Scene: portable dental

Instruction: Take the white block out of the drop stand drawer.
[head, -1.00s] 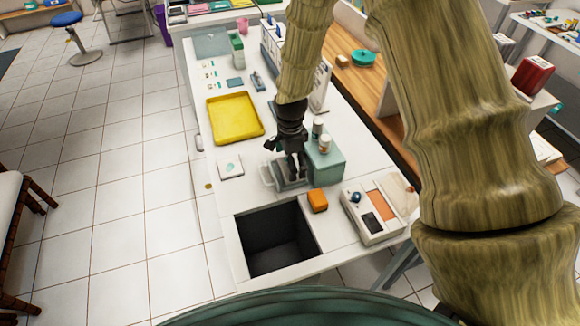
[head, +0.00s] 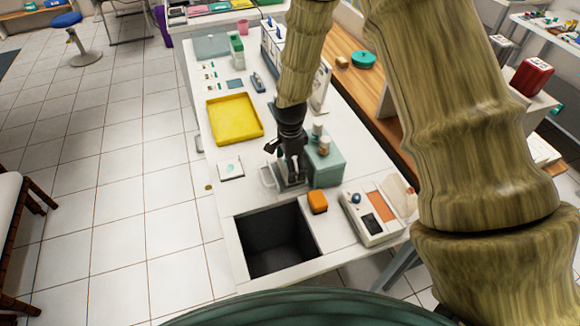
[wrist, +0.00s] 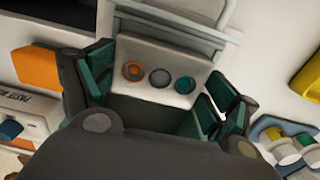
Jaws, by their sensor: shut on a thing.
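The white block (wrist: 160,62), with orange, blue and green rings on its face, sits between the teal finger pads of my gripper (wrist: 157,90) in the wrist view. My gripper is shut on it. In the head view my gripper (head: 291,176) points down at the pulled-out drawer (head: 270,183) of the green drop stand (head: 328,166). The drawer's pale rim and handle also show behind the block in the wrist view (wrist: 195,28). In the head view the fingers hide the block, and I cannot tell whether it touches the drawer floor.
Small bottles (head: 324,145) stand on the drop stand. An orange block (head: 317,202) and a control device (head: 372,214) lie nearer me, beside a dark open bin (head: 277,240). A yellow tray (head: 234,118) lies farther back, and a white pad (head: 230,170) lies left of the drawer.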

